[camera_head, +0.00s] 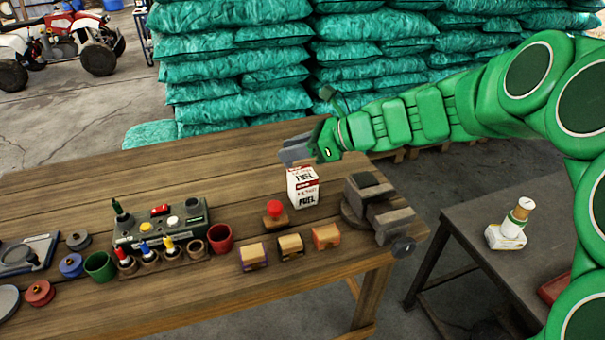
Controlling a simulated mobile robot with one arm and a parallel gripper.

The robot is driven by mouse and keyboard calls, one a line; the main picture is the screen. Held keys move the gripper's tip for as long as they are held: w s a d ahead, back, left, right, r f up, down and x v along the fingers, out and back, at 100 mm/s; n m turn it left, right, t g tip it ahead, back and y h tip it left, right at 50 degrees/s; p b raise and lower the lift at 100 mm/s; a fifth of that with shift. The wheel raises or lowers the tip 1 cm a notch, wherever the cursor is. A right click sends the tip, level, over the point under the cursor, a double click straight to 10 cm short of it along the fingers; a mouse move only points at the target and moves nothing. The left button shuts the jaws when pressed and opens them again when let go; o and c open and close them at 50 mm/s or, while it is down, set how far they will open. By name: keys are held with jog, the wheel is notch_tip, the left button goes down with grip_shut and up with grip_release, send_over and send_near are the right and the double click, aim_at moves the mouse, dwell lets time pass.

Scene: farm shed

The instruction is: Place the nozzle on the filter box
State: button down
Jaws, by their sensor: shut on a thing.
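A white and red box marked FUEL (303,188), which I take as the filter box, stands upright on the wooden workbench, left of the vise. My gripper (292,152) is above and just behind this box, pointing left, apart from it in the picture. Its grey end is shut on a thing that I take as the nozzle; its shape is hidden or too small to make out. The box's top looks bare.
A grey vise (375,205) stands close right of the box. A red knob (274,209) and several wooden blocks (290,245) are in front. A control panel (160,222) and cups are left. The bench's back left is clear.

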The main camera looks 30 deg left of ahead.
jog(key=d+r+m+t, duration=0.2)
jog(key=d, duration=0.5)
send_over(307, 175)
notch_tip(307, 175, down, 10)
jog(key=shift+s+d+r, duration=0.15)
jog(key=shift+r, duration=0.05)
jog(key=shift+w+a+f, duration=0.2)
jog(key=shift+w+f, duration=0.05)
jog(key=shift+f, duration=0.1)
jog(key=shift+s+f, duration=0.1)
jog(key=shift+f, duration=1.3)
jog(key=shift+f, duration=0.1)
jog(key=c, duration=0.9)
grip_release()
jog(key=shift+o, duration=0.2)
